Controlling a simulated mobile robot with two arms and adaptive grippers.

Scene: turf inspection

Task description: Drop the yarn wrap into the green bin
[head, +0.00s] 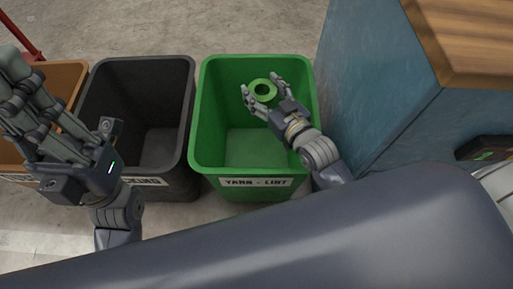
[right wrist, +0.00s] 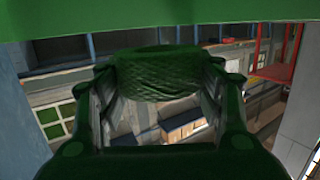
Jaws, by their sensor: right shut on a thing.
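The yarn wrap (head: 263,91) is a small green ring held between the fingertips of my right gripper (head: 264,92). In the right wrist view the yarn wrap (right wrist: 158,73) shows a ribbed green side between the two fingers. The green bin (head: 255,181), labelled "YARN - LINT", stands open below, and in the head view the right gripper and wrap overlap its opening. I cannot tell how high they are over its floor.
A dark grey bin (head: 182,130) stands left of the green one, and an orange-brown bin (head: 70,78) is further left. A blue cabinet side (head: 365,85) with a wooden top (head: 470,40) rises close at the right. Bare concrete floor (head: 170,28) lies behind the bins.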

